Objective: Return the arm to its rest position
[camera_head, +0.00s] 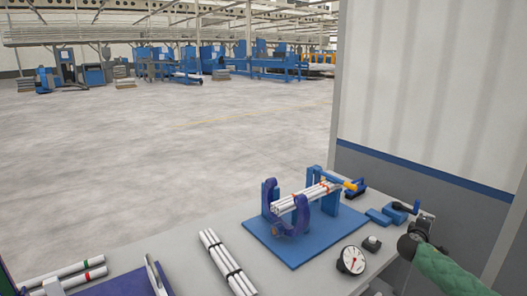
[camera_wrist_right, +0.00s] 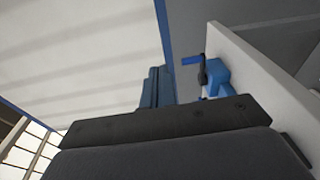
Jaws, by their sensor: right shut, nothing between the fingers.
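My right arm comes in at the lower right of the head view in a green sleeve. Its gripper (camera_head: 422,228) is by the table's right end, beside the blue hand-crank vise and away from the pipes. It is shut and empty. Its dark body (camera_wrist_right: 165,135) fills the lower part of the right wrist view. White pipes (camera_head: 303,198) with orange-red bands lie bundled in the purple and blue cradle on a blue base plate (camera_head: 305,238). My left gripper is not in view.
The grey table (camera_head: 190,240) also bears a strapped pipe bundle (camera_head: 228,262), loose pipes (camera_head: 65,273) at the left and a round gauge (camera_head: 351,260). A wall panel (camera_head: 430,90) with a blue stripe stands behind the right end. Open floor lies beyond.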

